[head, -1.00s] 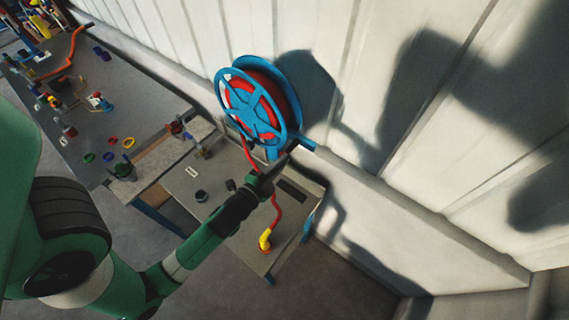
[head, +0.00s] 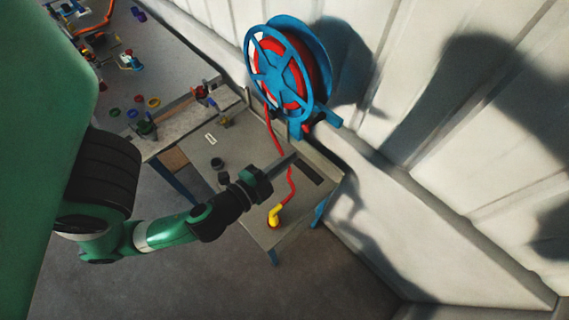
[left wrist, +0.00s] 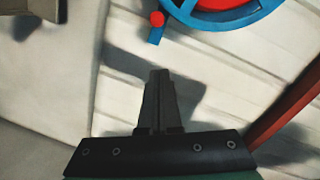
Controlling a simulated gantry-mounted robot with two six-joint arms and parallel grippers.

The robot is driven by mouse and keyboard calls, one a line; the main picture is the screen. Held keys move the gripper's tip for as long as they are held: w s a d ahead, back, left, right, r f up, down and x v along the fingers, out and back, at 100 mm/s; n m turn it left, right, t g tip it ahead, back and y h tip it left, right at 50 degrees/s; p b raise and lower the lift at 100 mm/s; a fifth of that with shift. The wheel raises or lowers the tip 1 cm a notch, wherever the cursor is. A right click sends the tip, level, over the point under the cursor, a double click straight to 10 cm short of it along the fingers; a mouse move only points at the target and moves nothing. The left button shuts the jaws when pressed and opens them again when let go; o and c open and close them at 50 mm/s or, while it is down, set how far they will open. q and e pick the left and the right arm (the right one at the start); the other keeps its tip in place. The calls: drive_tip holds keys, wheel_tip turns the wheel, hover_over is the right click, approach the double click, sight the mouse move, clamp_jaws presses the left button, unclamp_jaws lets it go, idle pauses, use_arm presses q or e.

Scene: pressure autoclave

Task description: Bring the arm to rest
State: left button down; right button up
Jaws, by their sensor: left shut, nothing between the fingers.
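My left arm comes in from the left in the head view. Its gripper (head: 284,160) is shut and empty, held above a small grey table (head: 248,215). In the left wrist view the gripper fingers (left wrist: 160,78) are together with nothing between them, and the pale wall lies beyond. My right gripper is in neither view.
A blue hose reel (head: 290,68) with red hose stands behind the small table against the pale wall (head: 450,190). The hose runs down to a yellow nozzle (head: 274,214) near the gripper. A long workbench (head: 100,80) with several small parts extends to the upper left.

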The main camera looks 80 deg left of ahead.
use_arm(q)
drive_tip(key=shift+s+d+r, duration=0.2)
drive_tip(key=shift+s+d, duration=0.05)
drive_tip(key=shift+s, duration=0.15)
idle(0.3)
drive_tip(key=w+d+r+n+t+y+p, duration=0.1)
drive_tip(key=w+r+n+t+p, duration=0.3)
drive_tip(key=r, duration=0.7)
drive_tip(key=w+d+r+n+p, duration=0.1)
drive_tip(key=w+r, duration=0.5)
drive_tip(key=r, duration=0.4)
drive_tip(key=w+d+r+n+t+y+p, duration=0.1)
drive_tip(key=w+r+n+t+p, duration=0.3)
drive_tip(key=r, duration=0.7)
drive_tip(key=d+r+m+t+h, duration=0.1)
drive_tip(key=d+r+h, duration=0.3)
drive_tip(key=r, duration=0.4)
drive_tip(key=w+d+r+m+t+h+p, duration=0.1)
drive_tip(key=d+r+t+h, duration=0.2)
drive_tip(key=r, duration=0.6)
drive_tip(key=d+r+m+t+h, duration=0.2)
drive_tip(key=d+r+h, duration=0.2)
drive_tip(key=r+h, duration=0.2)
drive_tip(key=shift+w+d+r+h, duration=0.35)
drive_tip(key=shift+d+r+h, duration=0.05)
drive_tip(key=shift+r, duration=0.8)
